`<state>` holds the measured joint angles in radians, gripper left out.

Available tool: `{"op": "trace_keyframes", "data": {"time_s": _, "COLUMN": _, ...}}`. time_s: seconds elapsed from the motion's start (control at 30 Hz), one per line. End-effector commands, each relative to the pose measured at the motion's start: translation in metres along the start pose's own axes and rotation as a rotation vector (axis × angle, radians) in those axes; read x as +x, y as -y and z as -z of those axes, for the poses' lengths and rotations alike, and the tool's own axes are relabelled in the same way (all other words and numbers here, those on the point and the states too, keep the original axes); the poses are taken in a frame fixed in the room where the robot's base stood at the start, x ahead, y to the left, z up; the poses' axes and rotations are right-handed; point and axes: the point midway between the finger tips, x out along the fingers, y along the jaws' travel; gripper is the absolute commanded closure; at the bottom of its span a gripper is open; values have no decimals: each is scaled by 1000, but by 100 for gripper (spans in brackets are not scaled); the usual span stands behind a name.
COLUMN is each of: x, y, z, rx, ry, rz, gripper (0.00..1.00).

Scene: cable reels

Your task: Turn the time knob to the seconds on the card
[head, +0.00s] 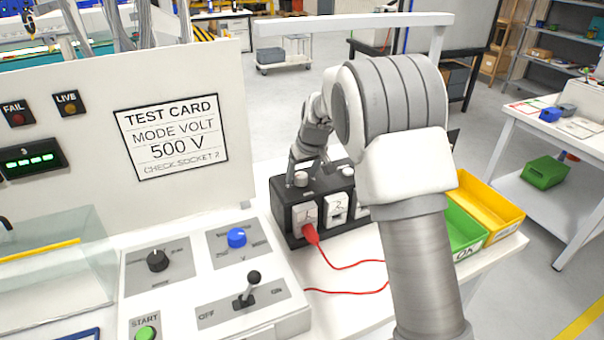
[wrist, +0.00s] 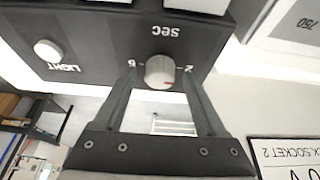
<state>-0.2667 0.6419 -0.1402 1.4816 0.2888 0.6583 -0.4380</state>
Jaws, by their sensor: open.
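The time knob (wrist: 160,72) is a pale round knob under the label SEC, which shows upside down in the wrist view. A small red mark on its face lies toward the right, the side marked 2; another numeral stands on the left. In the head view, the knob (head: 300,179) sits atop the black socket box (head: 281,212). My gripper (wrist: 159,78) is open, with one finger on each side of the knob; contact is unclear. The test card (head: 171,136) reads MODE VOLT, 500 V, CHECK SOCKET 2; I see no seconds on it.
A LIGHT button (wrist: 48,50) is beside the knob. A red plug (head: 311,234) with a red cable is in the left socket. The control panel (head: 205,290) carries a black knob (head: 158,261), a blue knob (head: 236,238) and a lever (head: 249,287). Green and yellow bins (head: 490,208) stand right.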

Motion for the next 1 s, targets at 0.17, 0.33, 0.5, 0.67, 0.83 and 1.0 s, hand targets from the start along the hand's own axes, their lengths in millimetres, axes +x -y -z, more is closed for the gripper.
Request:
{"op": "trace_keyframes", "data": {"time_s": 0.17, "x": -22, "y": 0, "z": 1, "rx": 0, "ry": -4, "rz": 0, "gripper": 27}}
{"op": "trace_keyframes", "data": {"time_s": 0.33, "x": -62, "y": 0, "z": 1, "rx": 0, "ry": -5, "rz": -1, "gripper": 27}}
{"op": "trace_keyframes", "data": {"time_s": 0.5, "x": -105, "y": -1, "z": 1, "rx": 0, "ry": -5, "rz": -1, "gripper": 27}}
{"op": "trace_keyframes", "data": {"time_s": 0.67, "x": -139, "y": 0, "z": 1, "rx": 0, "ry": -5, "rz": -1, "gripper": 27}}
{"op": "trace_keyframes", "data": {"time_s": 0.83, "x": -163, "y": 0, "z": 0, "rx": 0, "ry": -1, "rz": 0, "gripper": 27}}
{"op": "trace_keyframes", "data": {"time_s": 1.0, "x": -172, "y": 0, "z": 0, "rx": 0, "ry": -1, "rz": 0, "gripper": 27}}
